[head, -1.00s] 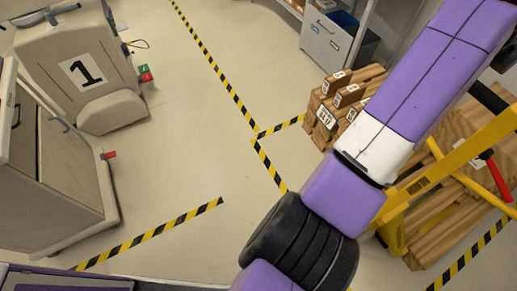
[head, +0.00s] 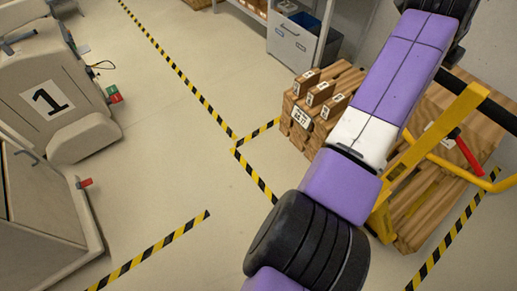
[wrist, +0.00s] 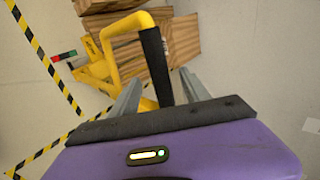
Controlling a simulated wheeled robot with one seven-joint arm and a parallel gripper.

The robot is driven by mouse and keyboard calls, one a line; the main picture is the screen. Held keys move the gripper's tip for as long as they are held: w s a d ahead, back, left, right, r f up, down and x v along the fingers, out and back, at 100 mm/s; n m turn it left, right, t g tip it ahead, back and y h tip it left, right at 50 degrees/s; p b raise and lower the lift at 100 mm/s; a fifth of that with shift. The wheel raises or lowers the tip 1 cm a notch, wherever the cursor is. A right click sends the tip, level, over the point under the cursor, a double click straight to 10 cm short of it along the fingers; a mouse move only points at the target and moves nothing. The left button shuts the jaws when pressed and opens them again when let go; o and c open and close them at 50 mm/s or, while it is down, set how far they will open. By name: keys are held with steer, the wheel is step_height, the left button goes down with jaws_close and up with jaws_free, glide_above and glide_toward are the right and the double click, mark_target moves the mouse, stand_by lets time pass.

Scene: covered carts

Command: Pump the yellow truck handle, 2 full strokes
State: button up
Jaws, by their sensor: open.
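The yellow truck (head: 433,132) stands at the right of the head view, partly hidden behind my arm. Its handle is a yellow loop with a black grip bar (head: 488,106), and a red lever (head: 469,155) sits below it. In the wrist view the yellow handle loop (wrist: 107,50) rises ahead of my gripper (wrist: 158,88). The black grip (wrist: 155,62) runs between my two open fingers in the picture. I cannot tell whether either finger touches it. My gripper is out of the head view.
Wooden pallets with blocks (head: 318,95) stand beside the truck. A grey cart marked 1 (head: 45,100) and another covered cart (head: 45,215) are at the left. Yellow-black tape marks the floor, which is clear in the middle.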

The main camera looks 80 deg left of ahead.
steer(key=shift+b+x, duration=1.05)
steer(key=shift+x, duration=0.8)
steer(key=shift+s+r, duration=0.1)
steer(key=c, duration=0.3)
jaws_close()
